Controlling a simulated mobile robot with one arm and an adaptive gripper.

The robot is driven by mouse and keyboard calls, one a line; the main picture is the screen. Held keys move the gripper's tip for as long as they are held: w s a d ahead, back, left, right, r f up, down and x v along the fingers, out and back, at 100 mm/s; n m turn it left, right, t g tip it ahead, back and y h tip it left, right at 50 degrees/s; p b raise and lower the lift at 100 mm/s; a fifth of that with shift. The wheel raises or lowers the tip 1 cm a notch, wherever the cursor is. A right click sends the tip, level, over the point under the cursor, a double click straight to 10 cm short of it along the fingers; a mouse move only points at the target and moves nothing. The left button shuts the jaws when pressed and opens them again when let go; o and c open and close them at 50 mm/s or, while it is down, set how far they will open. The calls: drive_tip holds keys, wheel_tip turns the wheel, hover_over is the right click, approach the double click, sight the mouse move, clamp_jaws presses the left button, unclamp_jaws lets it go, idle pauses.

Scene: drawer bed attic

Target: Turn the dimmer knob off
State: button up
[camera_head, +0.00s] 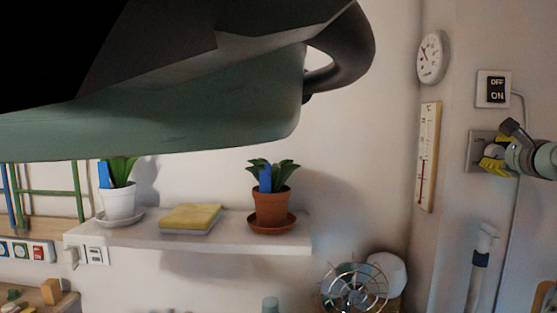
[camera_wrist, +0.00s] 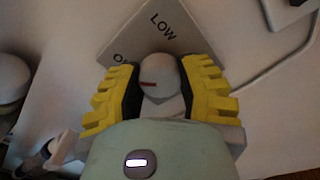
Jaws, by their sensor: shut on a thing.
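The dimmer knob (camera_wrist: 158,78) is a round pale knob with a red mark, set on a grey wall plate (camera_wrist: 185,30). "LOW" and part of another word show on the plate in the wrist view. My gripper (camera_wrist: 160,85), with yellow and black fingers, is shut on the knob, one finger on each side. In the head view my gripper (camera_head: 496,160) meets the plate (camera_head: 476,142) on the right wall and hides the knob.
An OFF/ON switch (camera_head: 495,89) sits above the plate, with a cable running down beside it. A thermometer (camera_head: 427,157) and a round dial (camera_head: 432,57) hang to the left. A wire fan (camera_head: 352,288) stands below. A large green and black object fills the upper left.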

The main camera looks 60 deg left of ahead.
drive_tip(key=o, duration=1.2)
drive_tip(key=shift+d, duration=0.1)
drive_tip(key=shift+s+d, duration=0.35)
drive_tip(key=shift+d, duration=0.25)
drive_tip(key=v, duration=1)
drive_tip(key=shift+s+d+r, duration=0.1)
drive_tip(key=shift+s+r, duration=0.05)
drive_tip(key=shift+s, duration=0.1)
